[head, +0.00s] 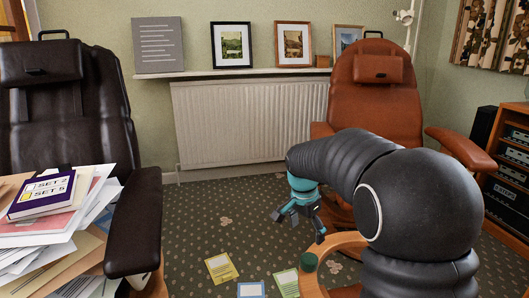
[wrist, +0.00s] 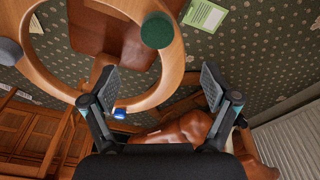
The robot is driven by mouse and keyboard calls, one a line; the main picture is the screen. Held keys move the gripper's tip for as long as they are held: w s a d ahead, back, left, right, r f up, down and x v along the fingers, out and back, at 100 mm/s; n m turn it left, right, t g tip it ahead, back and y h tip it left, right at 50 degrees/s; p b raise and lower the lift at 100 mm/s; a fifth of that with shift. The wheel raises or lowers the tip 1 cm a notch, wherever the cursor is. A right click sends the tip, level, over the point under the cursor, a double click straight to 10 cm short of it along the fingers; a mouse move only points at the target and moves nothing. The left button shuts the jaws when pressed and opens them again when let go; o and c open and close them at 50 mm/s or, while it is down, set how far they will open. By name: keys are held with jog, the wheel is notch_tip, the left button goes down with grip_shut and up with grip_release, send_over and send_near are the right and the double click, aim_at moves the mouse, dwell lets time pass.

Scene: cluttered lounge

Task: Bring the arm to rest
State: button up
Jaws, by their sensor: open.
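My arm, in a dark ribbed sleeve, reaches from the right side of the head view toward the middle. My gripper (head: 302,222) hangs at its end, pointing down, in front of the orange leather chair (head: 376,100). In the wrist view my gripper (wrist: 160,90) has its two fingers wide apart with nothing between them. A round wooden ring-shaped piece (wrist: 177,75) shows beyond the fingertips, with a dark green round thing (wrist: 157,31) on it. The green thing also shows in the head view (head: 308,262), below my gripper.
A dark leather chair (head: 140,222) stands at the left, beside a heap of papers and a purple book (head: 42,195). Several cards, one yellow (head: 221,268) and one green (head: 287,283), lie on the patterned carpet (head: 215,205). A radiator (head: 248,120) is behind. A wooden shelf unit (head: 512,150) stands right.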

jog(key=s+d+r+n+t+p, duration=0.1)
jog(key=s+r+n+p, duration=0.3)
jog(key=s, duration=1.1)
jog(key=s+d+r+n+t+y+p, duration=0.1)
jog(key=s+r+n+t+p, duration=0.2)
jog(key=s+r+n, duration=0.3)
jog(key=shift+s+r+t+y+p, duration=0.45)
jog(key=shift+s+r, duration=1.75)
jog(key=shift+s, duration=2.25)
